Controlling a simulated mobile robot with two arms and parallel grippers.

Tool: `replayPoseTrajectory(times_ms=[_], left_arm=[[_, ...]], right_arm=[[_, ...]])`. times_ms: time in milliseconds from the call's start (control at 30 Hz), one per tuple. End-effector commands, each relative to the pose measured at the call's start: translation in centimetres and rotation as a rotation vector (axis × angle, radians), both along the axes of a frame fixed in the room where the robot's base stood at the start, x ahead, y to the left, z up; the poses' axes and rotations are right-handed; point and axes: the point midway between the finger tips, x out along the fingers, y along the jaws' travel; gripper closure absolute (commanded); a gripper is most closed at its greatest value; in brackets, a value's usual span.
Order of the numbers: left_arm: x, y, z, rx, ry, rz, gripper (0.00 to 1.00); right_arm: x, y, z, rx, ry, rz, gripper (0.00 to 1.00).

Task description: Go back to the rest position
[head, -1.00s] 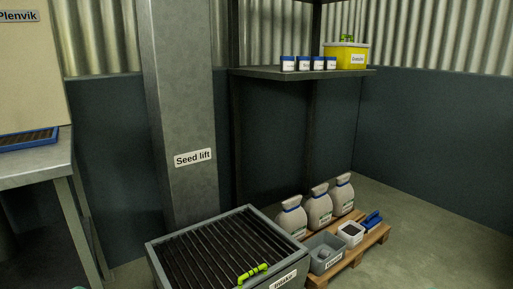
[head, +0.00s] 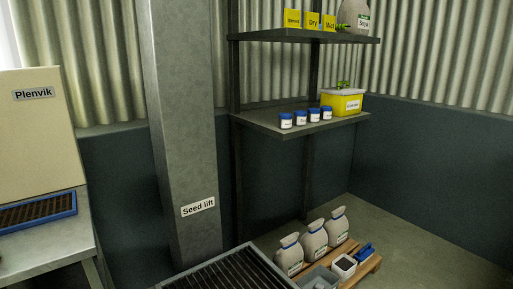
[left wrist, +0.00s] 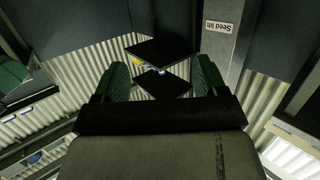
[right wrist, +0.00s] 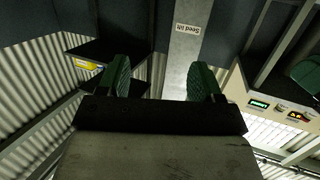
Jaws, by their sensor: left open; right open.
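My left gripper (left wrist: 158,80) shows in the left wrist view with its two green fingers wide apart and nothing between them. My right gripper (right wrist: 163,83) shows in the right wrist view, also with its green fingers apart and empty. Both wrist views look upside down toward the shelves and the pillar labelled "Seed lift" (head: 196,130). Neither gripper shows in the head view, and neither touches anything that I can see.
A dark grated bin (head: 235,272) stands at the bottom. Behind it, sacks (head: 314,240) and small tubs sit on a pallet. Shelves (head: 300,122) hold blue-lidded jars and a yellow box (head: 343,104). At left, a beige Plenvik machine (head: 35,130) stands on a bench. Floor is clear at right.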

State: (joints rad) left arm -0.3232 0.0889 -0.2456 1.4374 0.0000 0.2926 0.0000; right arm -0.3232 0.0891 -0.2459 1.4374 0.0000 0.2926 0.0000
Motion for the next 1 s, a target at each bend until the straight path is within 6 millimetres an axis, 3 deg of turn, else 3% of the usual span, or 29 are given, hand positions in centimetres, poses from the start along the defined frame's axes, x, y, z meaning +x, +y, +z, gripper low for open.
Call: replayPoseTrajectory(times_ms=[167,233,400,500,600,700,1000], left_arm=[[-7.8,2.9,-5.7,0.12,0.451,0.019,0.28],[-12.1,4.2,-7.7,0.166,0.627,0.028,0.28],[-22.8,7.3,-10.0,0.256,1.0,0.043,0.28],[-27.4,8.5,-10.2,0.289,1.143,0.049,0.28],[-30.2,9.2,-10.2,0.308,1.228,0.052,0.28],[-31.5,9.5,-10.3,0.316,1.265,0.053,0.28],[-31.5,9.5,-10.3,0.316,1.265,0.053,0.28]], right_arm=[[-7.8,-2.9,-5.7,-0.121,0.451,-0.02,0.34],[-12.0,-4.3,-7.7,-0.166,0.626,-0.028,0.34],[-22.9,-7.3,-10.0,-0.256,1.0,-0.043,0.34],[-27.5,-8.5,-10.2,-0.289,1.143,-0.049,0.34],[-30.3,-9.2,-10.2,-0.308,1.228,-0.052,0.34],[-31.5,-9.5,-10.3,-0.316,1.265,-0.053,0.34],[-31.5,-9.5,-10.3,-0.316,1.265,-0.053,0.34]])
